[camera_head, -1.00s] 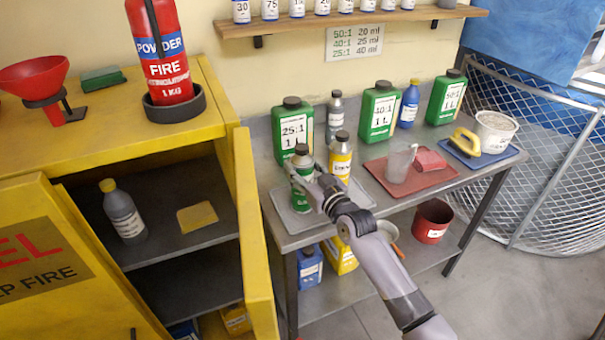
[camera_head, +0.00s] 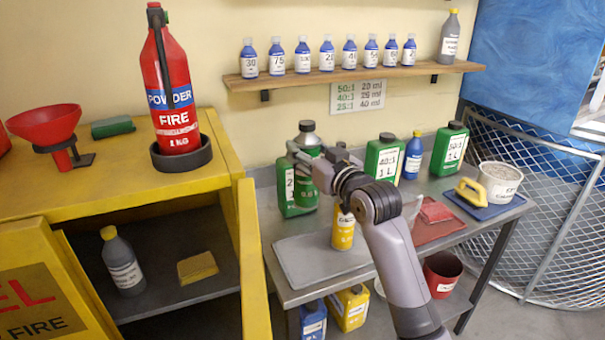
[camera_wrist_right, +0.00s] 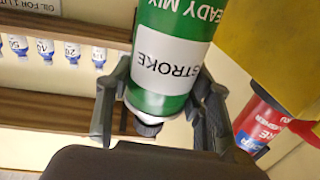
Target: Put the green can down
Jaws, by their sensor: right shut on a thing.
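The green can (camera_head: 307,139) with a grey cap is held up by my right gripper (camera_head: 307,166), above the workbench and in front of the left green jug. In the right wrist view the can (camera_wrist_right: 168,70) shows a white label and sits between both fingers, cap toward the palm side of the picture. The gripper is shut around it. My left gripper is not in view.
The grey tray (camera_head: 296,263) on the bench has free room beside a yellow bottle (camera_head: 344,232). Green jugs (camera_head: 383,160) stand along the back. Blue bottles (camera_head: 303,60) line the wall shelf (camera_head: 400,72). The open yellow cabinet (camera_head: 233,160) is at the left.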

